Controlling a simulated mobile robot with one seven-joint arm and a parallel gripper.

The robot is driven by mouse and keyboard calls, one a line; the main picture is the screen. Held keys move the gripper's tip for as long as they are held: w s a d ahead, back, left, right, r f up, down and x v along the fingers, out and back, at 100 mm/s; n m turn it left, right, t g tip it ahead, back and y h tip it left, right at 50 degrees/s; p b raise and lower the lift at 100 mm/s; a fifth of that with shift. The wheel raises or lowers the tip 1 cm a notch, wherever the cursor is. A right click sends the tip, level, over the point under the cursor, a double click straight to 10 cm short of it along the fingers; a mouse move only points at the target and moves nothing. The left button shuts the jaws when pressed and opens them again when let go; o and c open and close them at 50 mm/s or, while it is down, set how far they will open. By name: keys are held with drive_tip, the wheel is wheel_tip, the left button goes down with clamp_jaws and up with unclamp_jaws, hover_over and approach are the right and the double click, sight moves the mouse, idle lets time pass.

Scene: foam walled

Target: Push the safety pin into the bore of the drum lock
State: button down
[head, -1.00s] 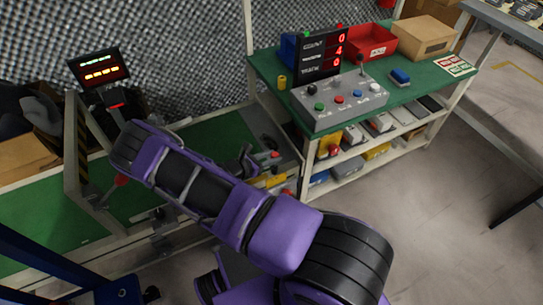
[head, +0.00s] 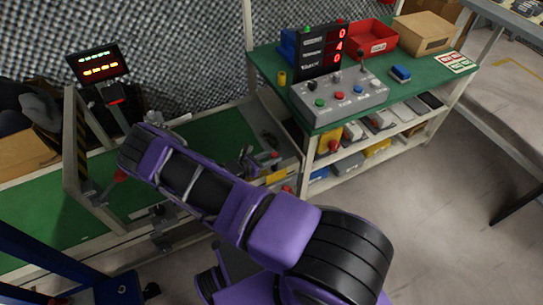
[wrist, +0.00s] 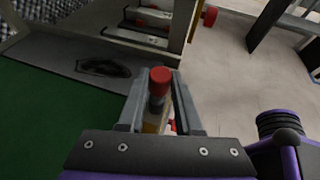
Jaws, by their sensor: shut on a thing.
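The safety pin with its red cap (wrist: 160,76) stands between the two grey fingers of my gripper (wrist: 157,84) in the wrist view. The fingers are shut on it from both sides, with the cap showing at their tips. The pin's lower part is mostly hidden between the fingers. Yellow and red parts show just below, and I cannot tell whether the pin touches them. I cannot clearly make out the drum lock or its bore in either view. In the head view my purple arm hides much of the area around my gripper.
A green conveyor (head: 40,217) with a grey end plate (wrist: 75,65) lies left of the pin in the wrist view. A green-topped bench (head: 410,97) carries a button box (head: 338,101), a red bin (head: 372,38) and a carton (head: 424,34). Open floor (head: 400,205) lies at right.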

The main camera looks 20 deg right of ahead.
drive_tip(key=shift+f, duration=0.5)
drive_tip(key=c, duration=0.5)
unclamp_jaws()
drive_tip(key=p+v, duration=0.1)
drive_tip(key=v, duration=1.6)
drive_tip(key=shift+a+p, duration=0.25)
drive_tip(key=shift+p, duration=0.05)
